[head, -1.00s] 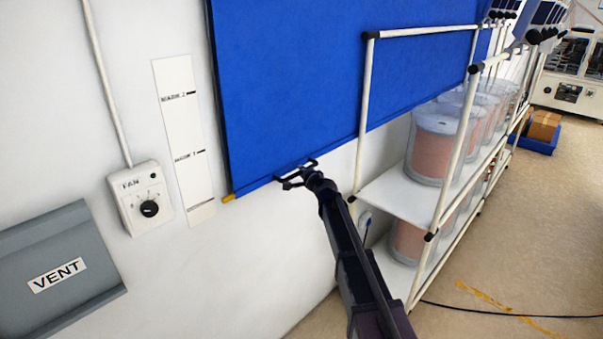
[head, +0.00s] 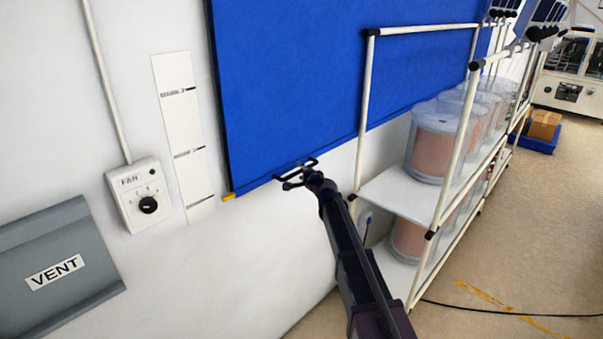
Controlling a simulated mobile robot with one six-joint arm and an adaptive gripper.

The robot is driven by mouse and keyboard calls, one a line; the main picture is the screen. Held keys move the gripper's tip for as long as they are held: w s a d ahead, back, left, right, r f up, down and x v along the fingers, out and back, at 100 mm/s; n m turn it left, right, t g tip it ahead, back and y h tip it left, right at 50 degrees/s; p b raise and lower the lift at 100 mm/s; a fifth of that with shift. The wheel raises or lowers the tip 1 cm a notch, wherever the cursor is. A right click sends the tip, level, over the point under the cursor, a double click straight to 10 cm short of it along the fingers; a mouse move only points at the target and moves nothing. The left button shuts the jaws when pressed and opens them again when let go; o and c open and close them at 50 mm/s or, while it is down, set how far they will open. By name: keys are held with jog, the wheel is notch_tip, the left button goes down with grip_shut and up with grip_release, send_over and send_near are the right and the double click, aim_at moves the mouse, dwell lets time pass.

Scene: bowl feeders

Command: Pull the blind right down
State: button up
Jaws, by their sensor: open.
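The blue blind (head: 290,80) hangs on the white wall. Its bottom bar runs slantwise in the picture and ends at the left in a yellow tip (head: 228,197). The white mark strip (head: 185,140) is on the wall to its left, with several dark lines. The yellow tip is near the level of the strip's lowest line. My gripper (head: 297,173) is open at the blind's lower edge, right of the yellow tip. I cannot tell whether its fingers touch the bar. The blind's upper end is out of view.
A pipe-frame shelf (head: 395,195) with clear tubs (head: 437,140) stands right of my arm, its post close to the gripper. A fan control box (head: 140,195) and a grey vent cover (head: 55,265) are on the wall at left. The wall below the blind is bare.

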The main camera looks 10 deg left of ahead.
jog(key=shift+w+r+p, duration=0.1)
jog(key=shift+r+p, duration=1.35)
jog(key=shift+p, duration=0.05)
notch_tip(320, 180, up, 24)
jog(key=r+p, duration=0.1)
jog(key=p, duration=2.4)
jog(key=f+v, duration=0.2)
jog(key=v, duration=0.8)
jog(key=shift+s+d+r+p, duration=0.2)
jog(key=shift+s+r+p, duration=0.1)
jog(key=shift+r+p, duration=0.2)
jog(key=shift+s, duration=0.1)
jog(key=shift+f+v, duration=0.15)
jog(key=shift+v, duration=0.6)
jog(key=shift+f+v, duration=0.15)
jog(key=shift+v, duration=0.55)
jog(key=b+x, duration=0.2)
jog(key=x, duration=1.1)
jog(key=shift+w+a+b, duration=0.2)
jog(key=shift+w+b, duration=0.15)
jog(key=shift+b, duration=0.05)
